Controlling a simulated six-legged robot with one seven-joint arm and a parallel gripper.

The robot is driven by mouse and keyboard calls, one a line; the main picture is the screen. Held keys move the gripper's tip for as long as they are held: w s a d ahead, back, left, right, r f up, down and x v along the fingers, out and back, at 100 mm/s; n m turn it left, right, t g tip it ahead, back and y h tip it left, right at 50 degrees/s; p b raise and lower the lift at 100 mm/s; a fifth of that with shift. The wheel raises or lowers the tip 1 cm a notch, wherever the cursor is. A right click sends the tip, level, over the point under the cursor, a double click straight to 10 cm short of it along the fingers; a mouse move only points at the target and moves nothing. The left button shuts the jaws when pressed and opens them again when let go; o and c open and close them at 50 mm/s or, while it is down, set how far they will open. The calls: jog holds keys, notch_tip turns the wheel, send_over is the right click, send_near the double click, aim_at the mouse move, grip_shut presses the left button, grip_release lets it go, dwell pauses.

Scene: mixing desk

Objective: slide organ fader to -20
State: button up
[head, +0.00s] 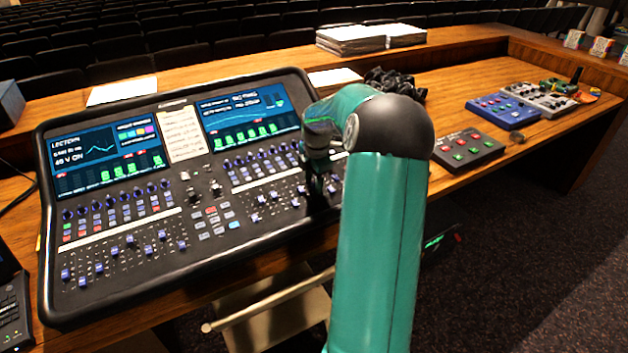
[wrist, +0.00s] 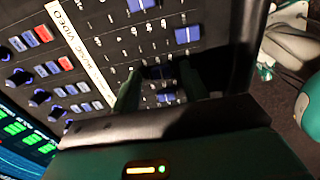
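The mixing desk (head: 150,275) is a dark console with two screens and rows of blue-capped faders. My gripper (head: 318,200) is low over the right end of its right-hand fader bank. In the wrist view my gripper's (wrist: 160,88) two dark green fingers stand apart, with dark fader caps (wrist: 158,72) and a blue cap (wrist: 166,97) showing between and near them. I cannot tell whether the fingertips touch a cap. The white label strip (wrist: 80,48) lies left of the faders; no organ label is legible, so I cannot tell which fader is the organ's.
Other blue fader caps (wrist: 187,35) sit close beside the fingers. Black headphones (head: 393,82) lie behind the desk. A grey button box (head: 468,149) and a blue pedal (head: 503,111) are on the wooden table to the right. Papers (head: 122,91) lie behind the console.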

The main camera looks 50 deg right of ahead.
notch_tip(320, 180, up, 14)
jog(key=s, duration=0.1)
jog(key=shift+s+a+f, duration=0.15)
jog(key=shift+a, duration=0.1)
dwell(0.4)
dwell(0.3)
jog(key=s+a+r+m+t+h, duration=0.1)
jog(key=a+r+m, duration=0.2)
jog(key=a, duration=0.9)
jog(key=s+a+r+m+h, duration=0.1)
jog(key=s+a+r+m, duration=0.15)
jog(key=a, duration=0.95)
jog(key=s+a+f+m+t+y, duration=0.2)
jog(key=s+a+f+m+t, duration=0.1)
jog(key=s+a+m, duration=0.6)
jog(key=s+a, duration=0.4)
jog(key=a, duration=0.3)
jog(key=shift+s+a, duration=0.15)
jog(key=shift+s, duration=0.1)
